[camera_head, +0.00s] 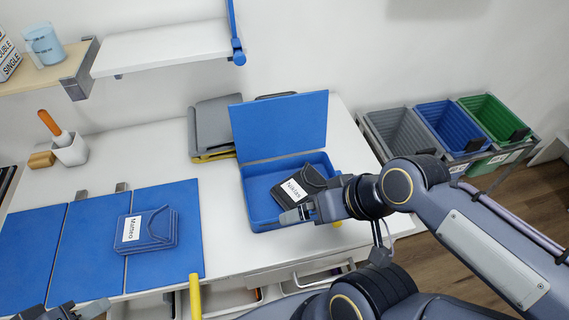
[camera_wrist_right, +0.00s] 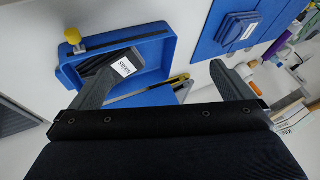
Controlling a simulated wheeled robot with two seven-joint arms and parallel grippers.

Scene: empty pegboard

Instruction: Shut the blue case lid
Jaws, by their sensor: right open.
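The blue case (camera_head: 258,210) lies on the white table with its blue lid (camera_head: 280,125) standing up at the back, open. A dark pouch with a white name label (camera_head: 300,186) is inside the case at its right; it also shows in the right wrist view (camera_wrist_right: 100,66). My right gripper (camera_head: 298,212) is open at the case's front right, over the rim and low by the pouch. In the right wrist view its fingers (camera_wrist_right: 175,78) stand apart with nothing clearly between them. My left gripper (camera_head: 72,312) shows only partly at the bottom left edge, away from the case.
Blue mats (camera_head: 172,265) lie left of the case, with a blue labelled pouch (camera_head: 148,230) on them. A grey folded item (camera_head: 212,125) is behind the lid. A white shelf (camera_head: 160,47) hangs above. Grey, blue and green bins (camera_head: 447,124) stand at the right.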

